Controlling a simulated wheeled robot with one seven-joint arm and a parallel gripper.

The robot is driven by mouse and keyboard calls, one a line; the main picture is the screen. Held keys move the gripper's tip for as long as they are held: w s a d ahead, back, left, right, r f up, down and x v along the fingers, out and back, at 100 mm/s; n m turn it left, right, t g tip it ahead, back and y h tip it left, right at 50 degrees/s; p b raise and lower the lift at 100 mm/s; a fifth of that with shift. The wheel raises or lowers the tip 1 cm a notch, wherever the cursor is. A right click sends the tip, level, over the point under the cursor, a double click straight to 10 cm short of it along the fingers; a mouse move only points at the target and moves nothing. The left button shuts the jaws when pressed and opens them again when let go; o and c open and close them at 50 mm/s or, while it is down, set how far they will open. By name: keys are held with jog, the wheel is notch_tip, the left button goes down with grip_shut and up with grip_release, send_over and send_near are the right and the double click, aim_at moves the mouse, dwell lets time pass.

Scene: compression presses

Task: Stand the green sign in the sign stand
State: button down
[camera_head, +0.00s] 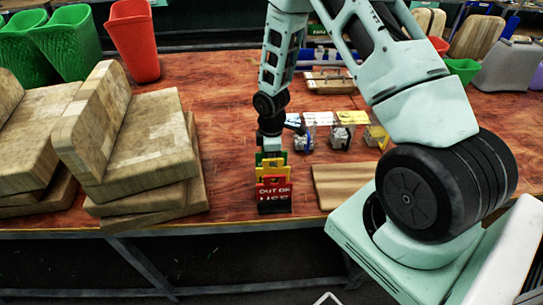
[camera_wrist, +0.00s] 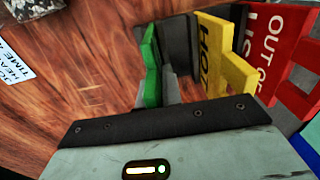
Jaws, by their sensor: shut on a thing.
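The green sign (camera_head: 276,156) is upright under my gripper (camera_head: 270,148) in the head view, just behind the yellow sign (camera_head: 271,171). The red "out of use" sign (camera_head: 273,190) is in front of them. The dark sign stand (camera_head: 274,208) shows low around the red sign. In the wrist view, my gripper is shut on the green sign (camera_wrist: 151,65), seen nearly edge-on. The yellow "HOT" sign (camera_wrist: 225,58) and the red sign (camera_wrist: 277,45) are to its right. The green sign's lower edge is hidden, so I cannot tell whether it is seated.
Stacked wooden blocks (camera_head: 135,150) stand left of the signs. A flat wooden board (camera_head: 343,186) lies to the right, with small presses (camera_head: 340,138) behind it. Green and red bins (camera_head: 134,42) are at the back left. The table's front edge is close to the signs.

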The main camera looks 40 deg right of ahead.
jog(key=shift+f, duration=0.15)
jog(key=c, duration=1.5)
grip_release()
notch_tip(320, 180, up, 18)
jog(key=b, duration=0.1)
jog(key=shift+f, duration=0.25)
